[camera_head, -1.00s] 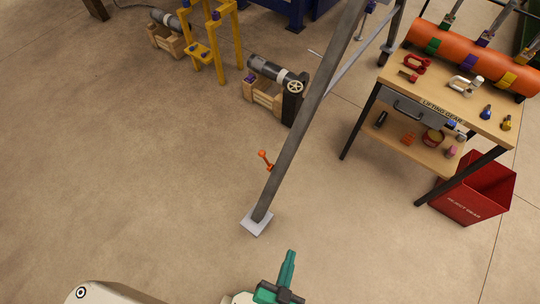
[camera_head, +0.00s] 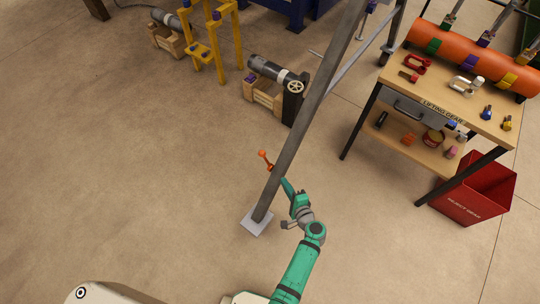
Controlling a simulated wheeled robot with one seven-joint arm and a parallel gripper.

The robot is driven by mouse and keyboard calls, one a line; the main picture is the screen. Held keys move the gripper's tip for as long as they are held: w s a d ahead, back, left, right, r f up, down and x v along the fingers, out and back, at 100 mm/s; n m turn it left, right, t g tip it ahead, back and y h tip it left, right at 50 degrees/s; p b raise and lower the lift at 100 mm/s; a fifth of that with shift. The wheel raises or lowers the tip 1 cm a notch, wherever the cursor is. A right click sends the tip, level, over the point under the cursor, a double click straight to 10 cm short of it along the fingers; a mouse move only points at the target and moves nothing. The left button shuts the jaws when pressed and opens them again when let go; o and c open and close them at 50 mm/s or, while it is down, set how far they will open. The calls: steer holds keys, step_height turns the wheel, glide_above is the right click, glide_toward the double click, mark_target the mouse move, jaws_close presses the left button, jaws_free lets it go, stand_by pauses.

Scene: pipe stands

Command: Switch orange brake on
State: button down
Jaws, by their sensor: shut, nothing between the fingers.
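The orange brake (camera_head: 263,158) is a small lever with a knobbed end on the left side of a slanting grey post (camera_head: 300,135), a little above the post's pale foot plate (camera_head: 256,222). The lever tilts up and to the left, away from the post. My gripper (camera_head: 286,184) is at the end of my green arm, just right of the post and slightly below the brake. It is shut and empty. Its tip appears close to the post; I cannot tell whether it touches.
A workbench (camera_head: 475,117) with lifting gear and an orange pipe (camera_head: 475,60) stands at the right, with a red bin (camera_head: 470,192) beside it. A dark pipe on a wooden crate (camera_head: 264,96) and a yellow stand (camera_head: 222,45) are behind. The floor at left is clear.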

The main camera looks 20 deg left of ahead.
steer(key=w+r+y, duration=0.2)
steer(key=w+r, duration=0.2)
steer(key=w, duration=0.1)
steer(key=shift+w+a+r+m+t, duration=0.2)
steer(key=shift+a+m+t, duration=0.2)
steer(key=shift+a, duration=0.05)
steer(key=x, duration=1)
steer(key=shift+s+a+r, duration=0.2)
steer(key=shift+s+a, duration=0.1)
steer(key=shift+s, duration=0.25)
steer(key=shift+s+a+r, duration=0.25)
steer(key=shift+s+a, duration=0.05)
steer(key=shift+s, duration=0.3)
steer(key=shift+s+a+r, duration=0.2)
steer(key=shift+s+a, duration=0.1)
steer(key=shift+s, duration=0.25)
steer(key=shift+d, duration=0.1)
